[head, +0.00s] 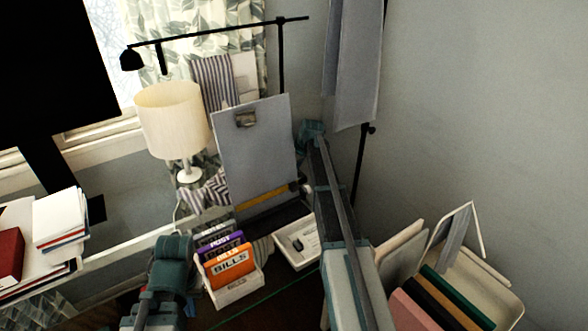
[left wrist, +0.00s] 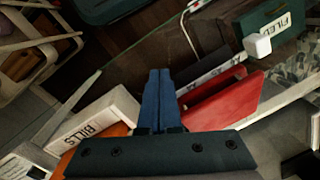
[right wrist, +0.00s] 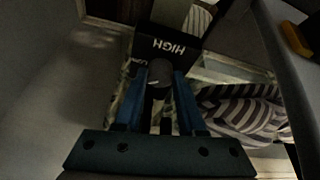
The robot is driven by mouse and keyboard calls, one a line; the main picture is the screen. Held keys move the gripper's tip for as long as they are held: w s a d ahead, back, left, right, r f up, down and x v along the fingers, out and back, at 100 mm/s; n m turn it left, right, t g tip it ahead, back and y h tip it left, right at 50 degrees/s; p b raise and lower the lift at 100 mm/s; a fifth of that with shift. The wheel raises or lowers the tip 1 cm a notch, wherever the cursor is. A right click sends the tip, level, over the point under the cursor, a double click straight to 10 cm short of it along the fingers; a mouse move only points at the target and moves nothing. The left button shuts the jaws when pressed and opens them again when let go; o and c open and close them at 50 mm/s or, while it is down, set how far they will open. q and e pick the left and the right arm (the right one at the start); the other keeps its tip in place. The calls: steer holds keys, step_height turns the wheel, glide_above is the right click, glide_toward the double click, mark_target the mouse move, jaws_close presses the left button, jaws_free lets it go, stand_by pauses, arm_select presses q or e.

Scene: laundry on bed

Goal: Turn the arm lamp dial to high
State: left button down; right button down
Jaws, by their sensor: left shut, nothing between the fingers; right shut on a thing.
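The black arm lamp (head: 282,60) stands at the back, its long arm running left to a small lamp head (head: 131,59). In the right wrist view a round dark dial (right wrist: 160,73) with a short light mark sits below a black plate lettered HIGH (right wrist: 170,45), which appears upside down. My right gripper (right wrist: 160,82) has its blue fingers shut on the dial's sides. Other lettering on the plate is mostly hidden. In the head view my right arm reaches past the grey clipboard. My left gripper (left wrist: 160,75) is shut and empty, near the letter sorter.
The grey clipboard (head: 250,150) stands beside my right arm. A letter sorter with an orange BILLS card (head: 232,263) is in front. A cream table lamp (head: 172,118) stands left, and a file bin (head: 500,290) right. Striped cloth (right wrist: 240,112) lies close to my right gripper.

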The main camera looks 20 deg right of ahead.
steer(key=shift+m+h, duration=0.4)
steer(key=shift+m, duration=0.8)
steer(key=c, duration=0.5)
jaws_free()
